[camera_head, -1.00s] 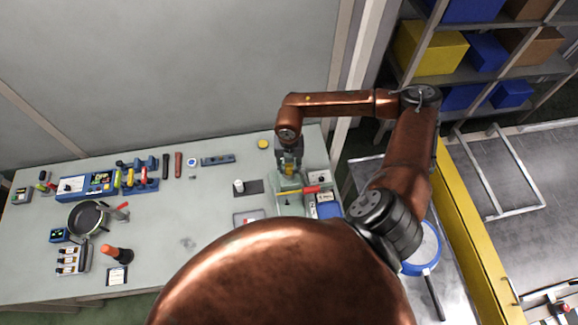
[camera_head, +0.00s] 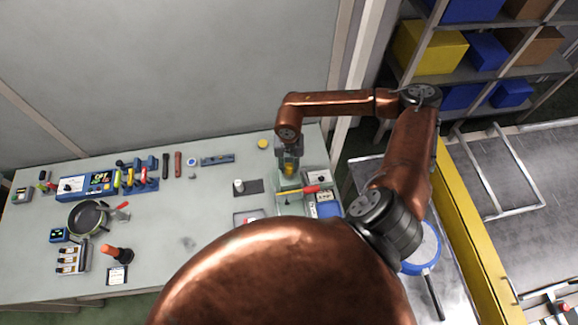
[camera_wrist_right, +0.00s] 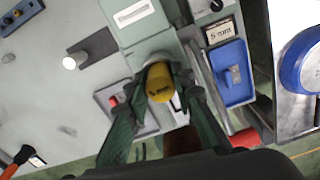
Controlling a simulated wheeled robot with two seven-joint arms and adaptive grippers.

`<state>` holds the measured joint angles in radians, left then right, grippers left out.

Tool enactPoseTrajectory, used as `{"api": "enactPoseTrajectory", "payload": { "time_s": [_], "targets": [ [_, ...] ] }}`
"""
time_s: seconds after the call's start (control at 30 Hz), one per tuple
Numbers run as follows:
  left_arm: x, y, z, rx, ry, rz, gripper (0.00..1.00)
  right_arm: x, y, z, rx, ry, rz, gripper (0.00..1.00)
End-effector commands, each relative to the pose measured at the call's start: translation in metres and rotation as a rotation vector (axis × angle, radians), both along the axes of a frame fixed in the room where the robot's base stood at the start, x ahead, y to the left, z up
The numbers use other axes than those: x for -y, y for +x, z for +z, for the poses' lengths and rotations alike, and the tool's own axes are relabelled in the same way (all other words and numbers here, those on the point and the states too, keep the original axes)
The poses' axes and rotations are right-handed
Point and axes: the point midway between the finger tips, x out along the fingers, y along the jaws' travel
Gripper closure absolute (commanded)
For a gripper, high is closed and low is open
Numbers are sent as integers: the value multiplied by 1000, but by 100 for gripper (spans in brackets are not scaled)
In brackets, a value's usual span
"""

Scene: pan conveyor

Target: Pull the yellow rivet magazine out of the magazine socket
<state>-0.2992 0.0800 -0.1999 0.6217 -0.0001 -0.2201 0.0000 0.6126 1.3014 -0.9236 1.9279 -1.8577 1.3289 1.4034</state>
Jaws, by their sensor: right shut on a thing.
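The yellow rivet magazine (camera_wrist_right: 159,82) is a short yellow cylinder between the green fingers of my right gripper (camera_wrist_right: 160,78) in the wrist view. The fingers are shut on it from both sides. It also shows as a small yellow patch (camera_head: 289,170) below my right wrist in the head view. A pale green machine body (camera_wrist_right: 148,38) stands right behind the magazine, and its rounded front end is by the magazine's far end. The magazine socket is largely hidden by the magazine and fingers, so I cannot tell how deep the magazine sits. My left gripper is not in view.
A blue box (camera_wrist_right: 232,70) with a "5 mm" label stands close right of the fingers. A red handle (camera_head: 312,189) lies near the gripper. A pan (camera_head: 87,217) and a blue tool rack (camera_head: 140,178) are far left. The table's middle is mostly clear.

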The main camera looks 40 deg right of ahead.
Motion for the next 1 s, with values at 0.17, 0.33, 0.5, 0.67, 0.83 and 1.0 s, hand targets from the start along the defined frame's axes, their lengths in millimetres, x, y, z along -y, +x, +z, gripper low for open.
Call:
{"api": "enactPoseTrajectory", "payload": {
  "time_s": [0.17,0.33,0.5,0.67,0.83,1.0],
  "targets": [
    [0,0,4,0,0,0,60,0,1,8,3,0,0,98],
    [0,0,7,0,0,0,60,0,1,15,3,1,0,98],
    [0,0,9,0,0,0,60,0,1,21,3,0,0,98],
    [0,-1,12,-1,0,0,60,0,1,27,3,0,-1,98],
    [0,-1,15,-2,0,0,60,0,1,34,2,0,-1,98],
    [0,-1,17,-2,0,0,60,0,1,40,2,0,0,98]
  ]
}}
